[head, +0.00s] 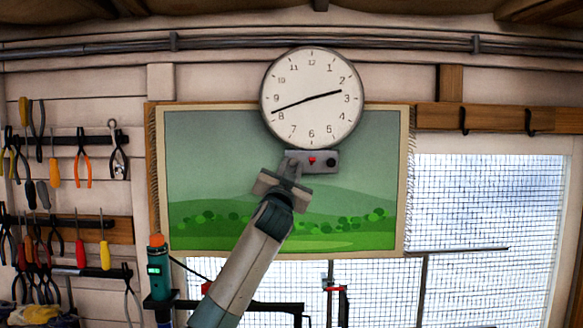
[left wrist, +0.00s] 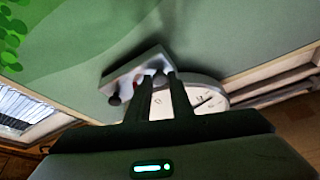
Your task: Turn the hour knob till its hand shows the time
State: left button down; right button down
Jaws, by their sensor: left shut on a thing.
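A round white wall clock (head: 325,75) hangs above a small grey knob box (head: 300,157). Its short hand points between 2 and 3, and its long hand points near 8. The box shows a red knob (head: 312,160) in the middle and a black knob (head: 332,162) at the right. My left gripper (head: 291,173) reaches up from below and is shut at the box's left end, on a knob its fingers mostly hide. In the left wrist view the fingers (left wrist: 160,80) close against the box, with the black knob (left wrist: 114,99) clear of them. My right gripper is not in view.
A green landscape hanging (head: 200,150) lies behind the box. Pliers and screwdrivers hang on racks at the left. A green device with an orange top (head: 157,270) stands lower left. Wire-mesh windows (head: 490,220) fill the right, with hooks (head: 463,120) above.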

pick_arm(q)
jog(key=c, duration=1.6)
grip_release()
jog(key=shift+s+f, duration=0.1)
jog(key=shift+b+v, duration=0.65)
jog(key=shift+v, duration=0.2)
jog(key=shift+b+v, duration=3.65)
jog(key=shift+v, duration=4.1)
jog(key=shift+f, duration=0.1)
